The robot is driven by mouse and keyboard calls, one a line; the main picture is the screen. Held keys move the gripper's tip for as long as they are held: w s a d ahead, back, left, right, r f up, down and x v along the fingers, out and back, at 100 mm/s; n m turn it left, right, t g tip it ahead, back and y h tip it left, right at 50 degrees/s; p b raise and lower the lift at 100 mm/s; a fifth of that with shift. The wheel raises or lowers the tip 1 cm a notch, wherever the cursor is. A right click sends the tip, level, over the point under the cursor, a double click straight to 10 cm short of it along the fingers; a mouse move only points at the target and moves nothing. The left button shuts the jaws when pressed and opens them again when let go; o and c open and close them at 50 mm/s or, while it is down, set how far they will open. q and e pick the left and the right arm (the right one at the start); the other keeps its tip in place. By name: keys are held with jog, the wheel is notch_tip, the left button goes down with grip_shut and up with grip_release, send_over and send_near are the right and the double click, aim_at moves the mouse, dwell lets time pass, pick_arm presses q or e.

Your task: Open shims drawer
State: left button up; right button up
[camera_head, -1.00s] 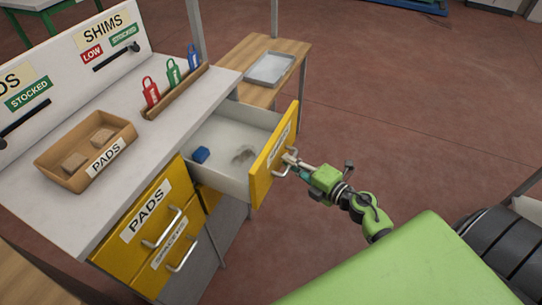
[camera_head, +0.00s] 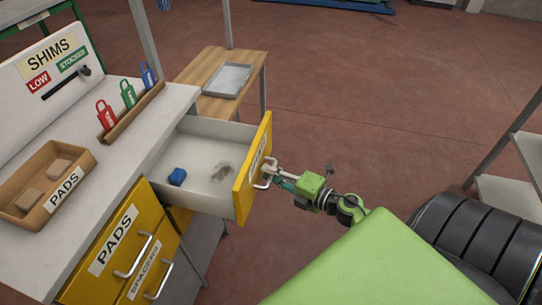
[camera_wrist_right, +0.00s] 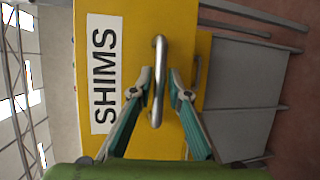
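The shims drawer (camera_head: 208,147) is pulled out from the bench, its yellow front labelled SHIMS in the right wrist view (camera_wrist_right: 104,74). Inside lie a blue block (camera_head: 177,176) and a small greyish patch or pile (camera_head: 222,170). My right gripper (camera_head: 272,178) is at the drawer's metal handle (camera_head: 266,171). In the right wrist view its two fingertips (camera_wrist_right: 158,92) sit on either side of the handle bar (camera_wrist_right: 159,70), close against it, so it looks shut on the bar. My left gripper is in neither view.
Below and left are the yellow PADS (camera_head: 116,241) and SPACERS (camera_head: 144,270) drawers, closed. A wooden table with a grey tray (camera_head: 229,80) is behind. Open floor lies right of the drawer.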

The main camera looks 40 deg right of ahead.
jog(key=v, duration=1.2)
dwell(0.4)
jog(key=s+f+m+g+h, duration=0.25)
jog(key=f+m, duration=0.45)
jog(key=f, duration=0.7)
jog(key=s+f+m+g+h, duration=0.25)
jog(key=f+m, duration=0.35)
jog(key=f, duration=0.8)
jog(key=s+a+f+m+g, duration=0.3)
jog(key=s+a+f, duration=0.4)
jog(key=s+f, duration=0.3)
jog(key=s+a+f+m+g, duration=0.3)
jog(key=s+a+f+g, duration=0.3)
jog(key=s+f, duration=0.4)
jog(key=s+a, duration=0.1)
jog(key=s, duration=0.4)
jog(key=shift+s+a+f+m+y, duration=0.2)
jog(key=shift+f+m+y, duration=0.1)
jog(key=shift+y, duration=0.1)
jog(key=shift+w, duration=0.1)
